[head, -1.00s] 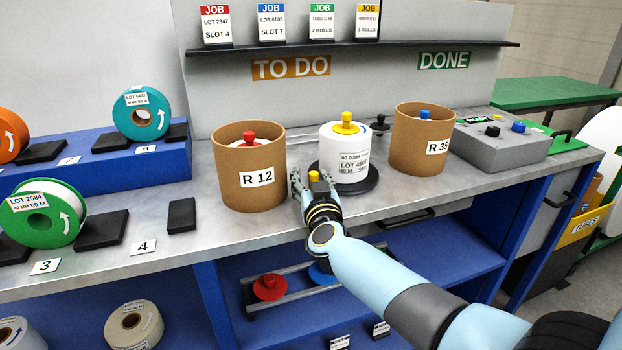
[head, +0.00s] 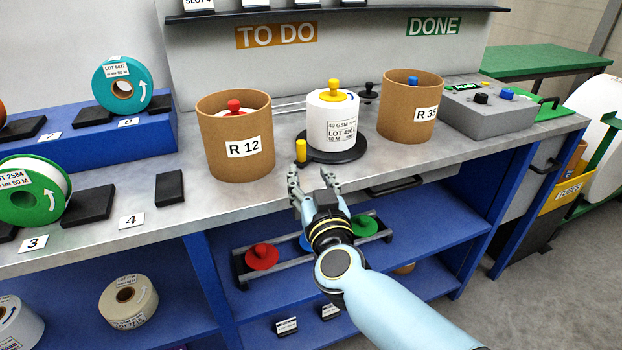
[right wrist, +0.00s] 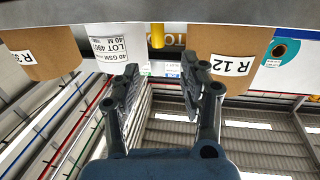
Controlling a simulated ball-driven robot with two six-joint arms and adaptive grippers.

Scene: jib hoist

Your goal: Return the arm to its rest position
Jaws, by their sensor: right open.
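My right gripper (head: 314,186) is open and empty in the head view, in front of the bench's front edge. The right wrist view also shows its two fingers (right wrist: 165,88) spread apart with nothing between them. A small yellow peg (head: 301,151) stands on the bench just beyond the fingertips, apart from them; it also shows in the right wrist view (right wrist: 157,36). A white roll (head: 331,118) with a yellow knob sits on a black round base (head: 335,155) behind the gripper. My left gripper is in neither view.
Brown tubs R 12 (head: 236,165) and R 35 (head: 408,120) stand on the bench either side of the white roll. A lower blue shelf carries a rack with red (head: 262,257) and green (head: 364,226) knobbed discs. The grey floor (head: 540,270) at right is clear.

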